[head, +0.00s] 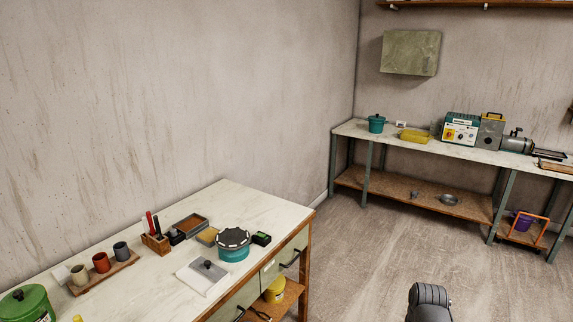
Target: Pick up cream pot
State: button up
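A small cream pot (80,274) stands upright at the left end of a wooden tray (125,264) on the near workbench, at the lower left of the head view. A red-brown pot (101,262) and a dark grey pot (121,251) stand to its right on the same tray. The fingers of my gripper are not visible. Only a dark, rounded part of my own arm shows at the bottom edge, right of centre, well away from the cream pot.
A white block (61,275) sits just left of the cream pot, and a green lidded pot (27,304) is nearer. Tools in a wooden holder (156,243) and a teal turntable (233,246) stand to the right. Open floor (370,255) separates this bench from the far bench (455,152).

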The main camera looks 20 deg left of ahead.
aim_at(80, 276)
jog(key=u, duration=0.25)
jog(key=i, duration=0.65)
jog(key=u, duration=0.85)
jog(key=i, duration=0.5)
jog(key=u, duration=0.85)
jog(key=i, duration=0.8)
jog(key=u, duration=0.35)
jog(key=k, duration=0.9)
jog(key=u, duration=0.1)
